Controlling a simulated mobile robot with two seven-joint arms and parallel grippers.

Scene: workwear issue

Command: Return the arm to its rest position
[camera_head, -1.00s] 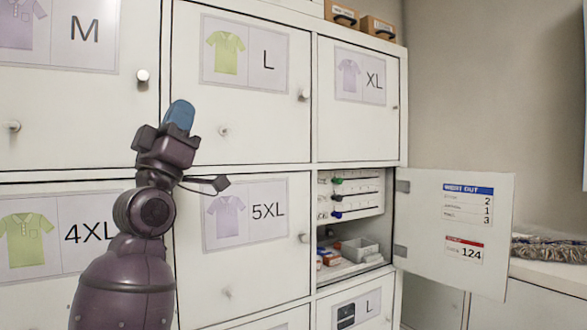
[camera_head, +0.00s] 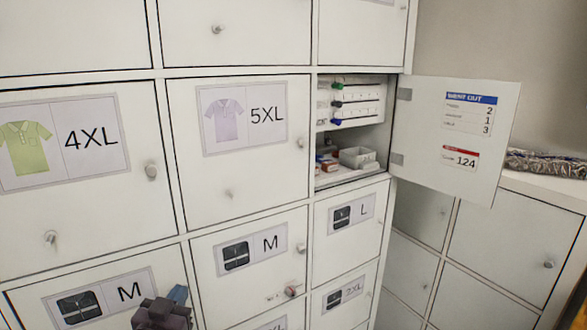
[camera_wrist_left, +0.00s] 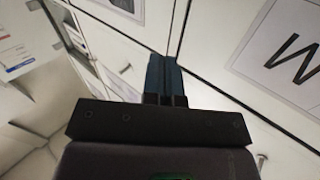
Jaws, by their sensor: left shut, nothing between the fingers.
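My left gripper (camera_head: 178,294) shows at the bottom of the head view, in front of the lower cabinet doors. Only its blue fingertips and dark body show there; the rest of the arm is below the picture. In the left wrist view its two blue fingers (camera_wrist_left: 164,75) are shut together with nothing between them. They point toward the white cabinet doors, with a door label (camera_wrist_left: 290,45) to the right. I cannot tell the exact gap between gripper and doors. My right gripper is in neither view.
A hinged door (camera_head: 455,135) stands open at the right, jutting out from the cabinet. Its compartment holds a small grey box (camera_head: 357,157) and several coloured items. The closed doors carry protruding round knobs (camera_head: 151,171). A lower cabinet (camera_head: 500,245) stands further right.

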